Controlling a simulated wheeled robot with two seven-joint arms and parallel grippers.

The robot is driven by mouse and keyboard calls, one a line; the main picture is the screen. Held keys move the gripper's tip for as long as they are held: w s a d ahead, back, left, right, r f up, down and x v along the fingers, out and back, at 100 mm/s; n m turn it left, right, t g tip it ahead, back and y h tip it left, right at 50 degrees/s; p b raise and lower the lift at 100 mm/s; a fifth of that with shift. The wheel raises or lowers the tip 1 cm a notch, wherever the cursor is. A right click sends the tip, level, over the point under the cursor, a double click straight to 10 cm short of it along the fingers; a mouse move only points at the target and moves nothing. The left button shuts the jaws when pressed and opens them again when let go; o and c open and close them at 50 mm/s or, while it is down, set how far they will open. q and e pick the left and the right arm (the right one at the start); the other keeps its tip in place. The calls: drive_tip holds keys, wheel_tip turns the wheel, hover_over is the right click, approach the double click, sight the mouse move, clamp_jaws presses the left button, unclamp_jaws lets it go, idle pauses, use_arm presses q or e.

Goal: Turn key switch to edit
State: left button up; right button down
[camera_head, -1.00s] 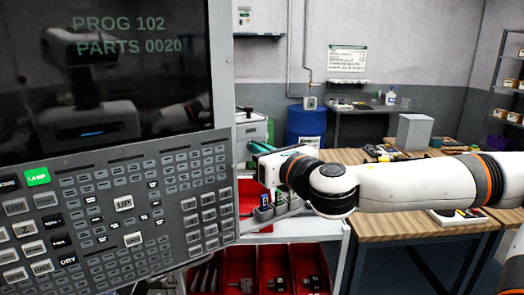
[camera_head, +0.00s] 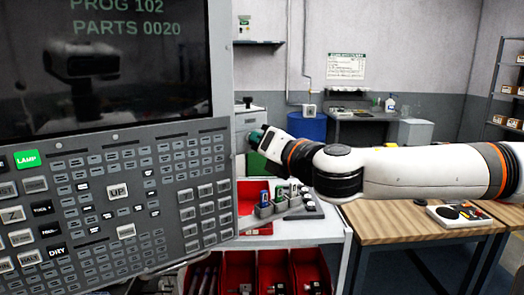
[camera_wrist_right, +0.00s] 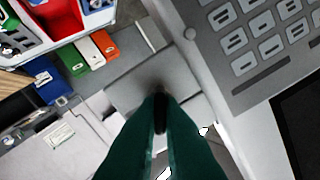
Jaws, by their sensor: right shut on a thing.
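My right gripper (camera_wrist_right: 161,98) shows in the right wrist view as two green fingers closed on a small black piece (camera_wrist_right: 160,115). It looks like the handle of the key switch, but its markings and position cannot be read. Behind it is a grey surface beside the control panel (camera_wrist_right: 230,60). In the head view the panel (camera_head: 130,190) fills the left side, with a lit green LAMP key. My right gripper (camera_head: 255,139) is at the panel's right edge, its fingertips partly hidden there. My left gripper is out of view.
A white cart (camera_head: 330,229) stands below my right arm with small grey holders (camera_head: 272,205) and red bins (camera_head: 272,262). A wooden table (camera_head: 400,232) lies to the right. A blue barrel (camera_head: 306,127) stands at the back.

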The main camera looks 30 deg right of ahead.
drive_tip(key=m+b, duration=0.5)
drive_tip(key=m, duration=0.6)
drive_tip(key=shift+f+b, duration=0.2)
drive_tip(key=shift+b, duration=0.15)
drive_tip(key=shift+d+m, duration=0.1)
drive_tip(key=shift+m, duration=0.3)
drive_tip(key=c, duration=1.6)
unclamp_jaws()
drive_tip(key=shift+o, duration=0.2)
drive_tip(key=s+b, duration=0.2)
drive_tip(key=s, duration=1)
